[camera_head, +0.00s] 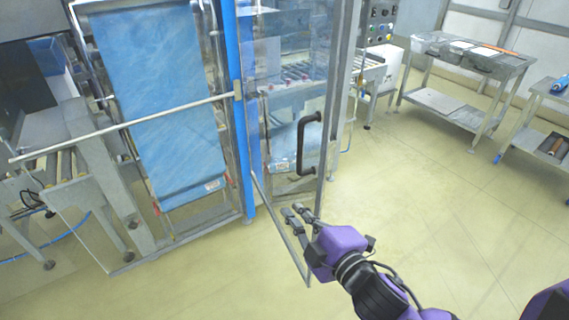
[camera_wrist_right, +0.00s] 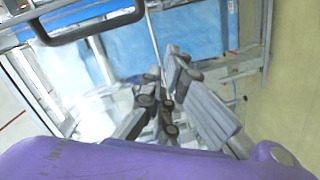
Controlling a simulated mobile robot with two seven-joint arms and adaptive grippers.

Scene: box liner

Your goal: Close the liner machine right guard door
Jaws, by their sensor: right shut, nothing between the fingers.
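The right guard door (camera_head: 288,95) is a clear panel in a grey metal frame. It stands open, swung out from the blue post (camera_head: 240,100) of the liner machine. Its black handle (camera_head: 309,145) is on the free-edge side and also shows at the upper left of the right wrist view (camera_wrist_right: 90,30). My purple right gripper (camera_head: 297,211) is shut and empty, low by the door's bottom frame and below the handle. Its fingers fill the middle of the right wrist view (camera_wrist_right: 163,82). I cannot tell whether they touch the door. My left gripper is out of view.
A closed clear panel with a pale horizontal bar (camera_head: 125,123) covers the blue film (camera_head: 155,85) at left. A control panel (camera_head: 381,20) and roller conveyor (camera_head: 370,75) stand behind the door. A metal table (camera_head: 470,52) is at the back right.

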